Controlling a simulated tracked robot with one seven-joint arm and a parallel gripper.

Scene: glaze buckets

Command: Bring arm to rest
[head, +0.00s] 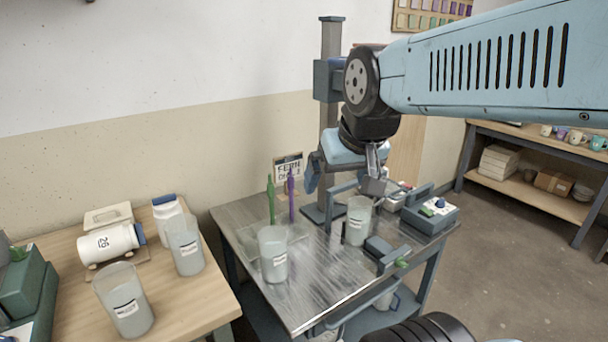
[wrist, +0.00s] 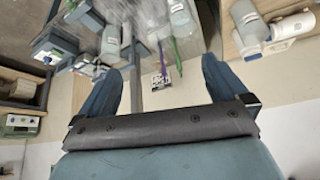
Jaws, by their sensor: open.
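My arm, pale blue with a black joint, reaches in from the right in the head view. My gripper (head: 345,178) is above the back of the metal-topped table (head: 325,285), near the grey post. In the wrist view my gripper (wrist: 160,65) has its two dark blue fingers wide apart, with nothing between them touching either one. A translucent labelled bucket (head: 357,222) stands below and slightly right of my gripper, between grey-blue bars. Another labelled bucket (head: 273,254) stands on the table's left part, apart from my gripper.
A grey post (head: 331,60) rises behind my gripper. Green (head: 270,200) and purple (head: 291,195) upright tools stand at its left. A control box (head: 430,215) sits at the table's right. Floor at right is clear.

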